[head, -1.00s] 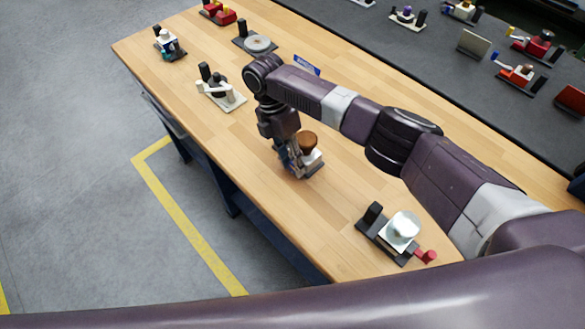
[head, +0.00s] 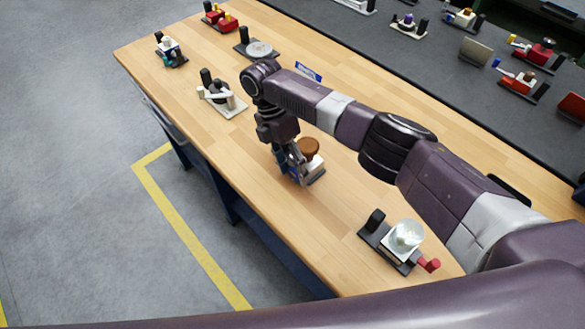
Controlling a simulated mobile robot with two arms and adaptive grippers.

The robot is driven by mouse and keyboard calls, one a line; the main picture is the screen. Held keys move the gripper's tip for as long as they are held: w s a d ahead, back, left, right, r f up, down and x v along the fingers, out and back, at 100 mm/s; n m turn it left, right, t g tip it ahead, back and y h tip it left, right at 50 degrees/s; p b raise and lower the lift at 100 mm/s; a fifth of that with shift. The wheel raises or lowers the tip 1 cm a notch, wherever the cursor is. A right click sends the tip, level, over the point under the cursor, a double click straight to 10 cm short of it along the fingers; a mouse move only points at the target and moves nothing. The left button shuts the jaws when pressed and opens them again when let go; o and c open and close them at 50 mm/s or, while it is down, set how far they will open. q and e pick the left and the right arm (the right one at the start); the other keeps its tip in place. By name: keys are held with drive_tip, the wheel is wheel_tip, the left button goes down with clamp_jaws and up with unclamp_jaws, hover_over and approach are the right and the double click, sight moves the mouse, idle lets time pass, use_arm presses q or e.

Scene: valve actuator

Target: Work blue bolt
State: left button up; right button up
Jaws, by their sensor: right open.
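A device with a brown round knob (head: 308,147) and a pale base (head: 316,172) stands on the wooden table. My right gripper (head: 290,178) points down at its left side, low over the table. The gripper is open, and its fingers overlap the device. A small blue part (head: 291,168) shows between the fingers and the device; I cannot tell for sure whether it is the blue bolt or whether the fingers touch it. My left gripper is not in view.
A device with a clear-white dome (head: 407,235) and red handle stands at the near right. A white-lever device (head: 218,94), a grey disc device (head: 260,49) and others stand farther back. A dark bench (head: 400,60) with more devices runs behind. Table between devices is clear.

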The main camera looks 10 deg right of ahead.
drive_tip(key=v, duration=1.2)
